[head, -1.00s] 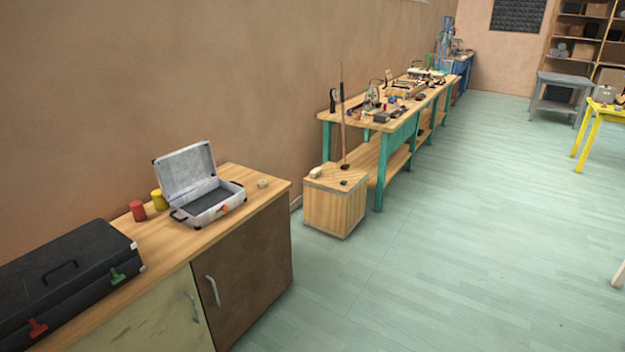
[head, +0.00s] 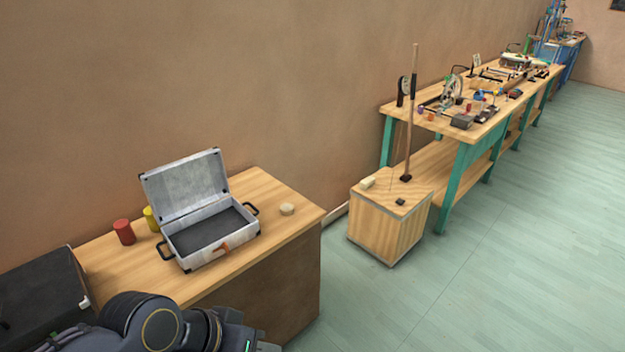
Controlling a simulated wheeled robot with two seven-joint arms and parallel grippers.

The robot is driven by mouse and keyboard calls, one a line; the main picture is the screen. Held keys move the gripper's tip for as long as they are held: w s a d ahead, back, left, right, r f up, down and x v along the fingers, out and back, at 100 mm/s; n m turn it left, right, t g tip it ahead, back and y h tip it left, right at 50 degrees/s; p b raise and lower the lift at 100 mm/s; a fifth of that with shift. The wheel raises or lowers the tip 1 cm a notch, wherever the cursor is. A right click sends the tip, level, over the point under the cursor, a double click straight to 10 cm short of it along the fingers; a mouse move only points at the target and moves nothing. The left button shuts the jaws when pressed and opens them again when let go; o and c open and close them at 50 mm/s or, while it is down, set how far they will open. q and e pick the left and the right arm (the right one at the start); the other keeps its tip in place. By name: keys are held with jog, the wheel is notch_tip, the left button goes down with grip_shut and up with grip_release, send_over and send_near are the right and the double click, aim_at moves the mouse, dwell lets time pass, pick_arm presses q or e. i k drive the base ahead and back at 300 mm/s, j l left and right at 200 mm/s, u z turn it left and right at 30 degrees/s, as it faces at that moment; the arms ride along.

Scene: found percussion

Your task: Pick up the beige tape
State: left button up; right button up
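A small round beige object that looks like the beige tape (head: 287,209) lies flat on the wooden cabinet top (head: 270,187), to the right of an open silver case. Nothing touches it. A dark arm of mine comes in at the bottom left, in front of the cabinet. Its gripper is below the frame, so I cannot see its fingers. My other gripper is not in view either.
The open silver case (head: 208,245) stands left of the tape, with a red can (head: 124,232) and a yellow can (head: 151,218) beside it. A black case (head: 40,300) is at far left. A wooden crate (head: 385,228) and a green-legged workbench (head: 458,160) stand beyond. The floor at right is clear.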

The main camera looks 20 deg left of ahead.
aim_at(286, 209)
jog(key=i, duration=0.8)
jog(key=i+l+u, duration=0.15)
jog(key=i, duration=1.5)
jog(key=u, duration=0.95)
jog(key=l+u, duration=0.1)
jog(key=u, duration=0.35)
jog(key=i+u, duration=0.1)
jog(key=u, duration=0.35)
jog(key=l+u, duration=0.1)
jog(key=u, duration=0.85)
jog(key=l+u, duration=0.1)
jog(key=u, duration=0.8)
